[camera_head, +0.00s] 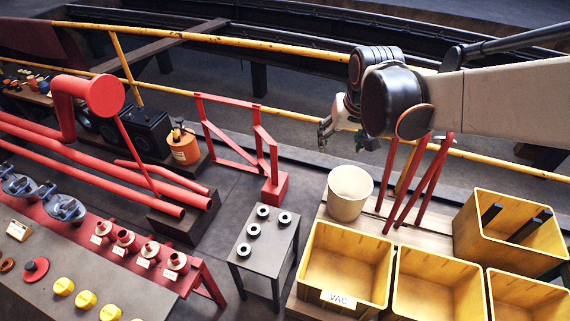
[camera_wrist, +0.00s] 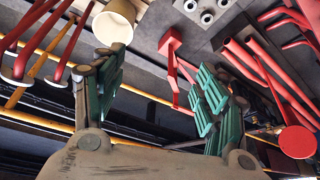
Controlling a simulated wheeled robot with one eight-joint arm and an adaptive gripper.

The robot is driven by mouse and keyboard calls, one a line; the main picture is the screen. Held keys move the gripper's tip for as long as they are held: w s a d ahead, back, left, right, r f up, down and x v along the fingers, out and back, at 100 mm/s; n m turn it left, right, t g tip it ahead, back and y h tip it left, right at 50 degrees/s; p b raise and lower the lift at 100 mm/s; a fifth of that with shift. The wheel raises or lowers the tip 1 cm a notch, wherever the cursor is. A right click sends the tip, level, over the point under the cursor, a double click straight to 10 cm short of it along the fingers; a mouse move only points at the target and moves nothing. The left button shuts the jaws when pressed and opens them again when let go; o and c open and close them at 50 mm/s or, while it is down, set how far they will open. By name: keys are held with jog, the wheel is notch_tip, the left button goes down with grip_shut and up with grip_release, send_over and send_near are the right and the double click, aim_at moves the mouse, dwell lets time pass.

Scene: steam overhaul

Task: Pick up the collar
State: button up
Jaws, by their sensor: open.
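One collar (camera_head: 263,211) is at the back, one (camera_head: 285,218) at the right, one (camera_head: 254,230) in the middle and one (camera_head: 243,250) at the front left. Which one is meant, I cannot tell. In the wrist view some collars (camera_wrist: 207,18) show at the top edge. My gripper (camera_head: 343,136) is raised behind and to the right of that table, well apart from the collars. In the wrist view my gripper (camera_wrist: 158,78) has its green-padded fingers spread, with nothing between them.
A cream bucket (camera_head: 349,193) and yellow bins (camera_head: 345,265) stand right of the small table. A red frame (camera_head: 232,150) and a yellow rail (camera_head: 290,117) are behind it. Red pipes (camera_head: 120,170) and a bench of red fittings (camera_head: 150,252) lie to the left.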

jog(key=w+a+f+g, duration=0.1)
jog(key=w+a+f, duration=0.3)
jog(key=w+f, duration=0.3)
jog(key=g+b, duration=0.3)
jog(key=b, duration=0.3)
send_over(285, 216)
jog(key=s, duration=0.1)
jog(key=shift+h, duration=0.3)
jog(key=f, duration=4.1)
jog(key=shift+d+f, duration=0.15)
jog(key=shift+d, duration=0.1)
jog(key=shift+s+a+f+b, duration=0.15)
jog(key=shift+f+b, duration=0.55)
jog(key=shift+f, duration=0.75)
jog(key=shift+w+a+f+b, duration=0.1)
jog(key=shift+f+b, duration=0.55)
jog(key=shift+f, duration=0.8)
jog(key=shift+s+r, duration=0.1)
jog(key=c, duration=1.5)
